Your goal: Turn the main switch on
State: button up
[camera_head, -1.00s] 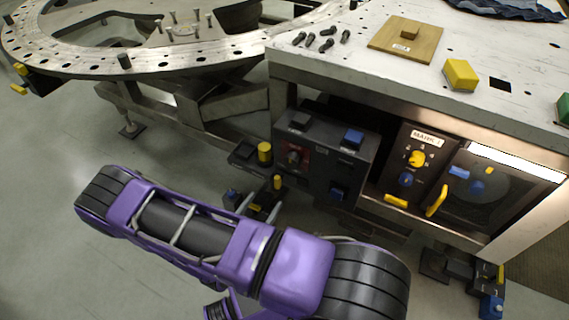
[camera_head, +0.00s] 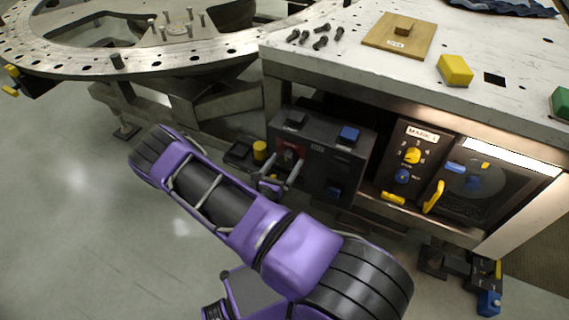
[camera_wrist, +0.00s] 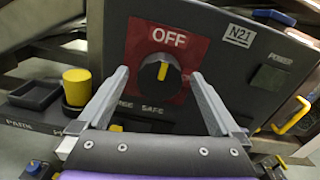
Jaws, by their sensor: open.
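The main switch (camera_wrist: 160,75) is a round black knob with a yellow mark, on a red plate labelled OFF. It sits on the dark control box (camera_head: 318,160) under the table. In the wrist view the yellow mark is close to upright. My gripper (camera_wrist: 165,82) is open, with one grey finger on each side of the knob in the picture. I cannot tell whether the fingertips touch it. In the head view my gripper (camera_head: 284,165) is in front of the red plate and partly hides the switch.
A yellow cylinder (camera_wrist: 77,86) and a black tray (camera_wrist: 36,95) sit left of the box. The Mark 1 panel (camera_head: 414,160) and a glass-fronted door (camera_head: 480,185) are to the right. The table (camera_head: 395,85) overhangs the box. Open floor lies to the left.

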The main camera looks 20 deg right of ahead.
jog(key=c, duration=1.3)
jog(key=shift+c, duration=0.2)
jog(key=shift+m, duration=0.3)
jog(key=m, duration=0.3)
jog(key=shift+m, duration=0.4)
jog(key=m+p, duration=0.1)
jog(key=m, duration=0.3)
jog(key=shift+d+m, duration=0.1)
jog(key=shift+m, duration=0.2)
jog(key=m+p, duration=0.1)
jog(key=m, duration=0.3)
jog(key=shift+s, duration=0.1)
jog(key=m, duration=0.4)
jog(key=shift+f+m+p, duration=0.15)
jog(key=shift+m+p, duration=0.15)
jog(key=shift+p, duration=0.1)
jog(key=shift+m, duration=0.3)
